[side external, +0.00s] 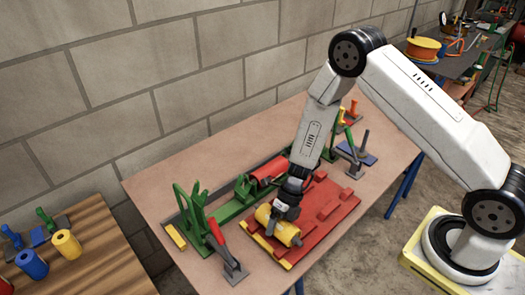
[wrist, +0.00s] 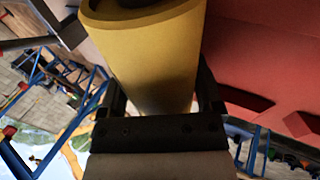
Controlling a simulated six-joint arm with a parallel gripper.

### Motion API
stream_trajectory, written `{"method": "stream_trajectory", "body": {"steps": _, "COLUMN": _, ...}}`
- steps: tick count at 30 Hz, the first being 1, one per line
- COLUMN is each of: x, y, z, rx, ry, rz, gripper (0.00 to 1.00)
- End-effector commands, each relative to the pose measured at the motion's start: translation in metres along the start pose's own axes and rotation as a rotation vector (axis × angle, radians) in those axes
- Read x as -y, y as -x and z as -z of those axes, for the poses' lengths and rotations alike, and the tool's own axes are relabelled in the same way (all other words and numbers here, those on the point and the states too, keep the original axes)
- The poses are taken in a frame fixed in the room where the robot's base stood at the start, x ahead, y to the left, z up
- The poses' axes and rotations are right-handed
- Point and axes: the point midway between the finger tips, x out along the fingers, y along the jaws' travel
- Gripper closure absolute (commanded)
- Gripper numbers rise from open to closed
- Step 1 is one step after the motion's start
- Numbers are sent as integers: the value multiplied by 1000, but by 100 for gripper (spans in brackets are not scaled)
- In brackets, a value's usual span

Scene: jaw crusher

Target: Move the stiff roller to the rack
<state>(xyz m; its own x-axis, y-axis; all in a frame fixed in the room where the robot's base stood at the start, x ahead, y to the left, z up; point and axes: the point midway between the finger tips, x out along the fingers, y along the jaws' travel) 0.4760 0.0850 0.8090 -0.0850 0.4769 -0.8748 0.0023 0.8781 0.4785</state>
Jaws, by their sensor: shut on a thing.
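A yellow roller (side external: 289,234) lies on its side at the front left of the red plate (side external: 335,205) in the side view. My gripper (side external: 288,204) reaches down from above and is shut on this roller. In the wrist view the yellow roller (wrist: 150,60) sits between the two fingers of my gripper (wrist: 160,95). Whether the roller touches the plate or hangs just above it cannot be told. A red roller (side external: 268,172) lies in the green frame (side external: 230,207) behind. No label shows which roller is the stiff one, and I cannot tell which thing is the rack.
A red-handled clamp (side external: 217,233) stands left of the held roller, and a grey clamp (side external: 355,155) stands right. A wooden table (side external: 100,240) at left holds an upright blue roller (side external: 32,264) and another yellow roller (side external: 66,244). The workbench's front-left surface (side external: 185,262) is clear.

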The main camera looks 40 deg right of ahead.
Motion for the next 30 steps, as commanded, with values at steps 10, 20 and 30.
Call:
{"method": "stream_trajectory", "body": {"steps": 10, "x": 2, "y": -3, "z": -1, "rx": 1, "ry": 1, "rz": 0, "gripper": 0}}
{"method": "stream_trajectory", "body": {"steps": 20, "x": 3, "y": 0, "z": -1, "rx": 2, "ry": -1, "rz": 3, "gripper": 0}}
{"method": "stream_trajectory", "body": {"steps": 30, "x": 2, "y": 29, "z": -1, "rx": 4, "ry": 1, "rz": 0, "gripper": 0}}
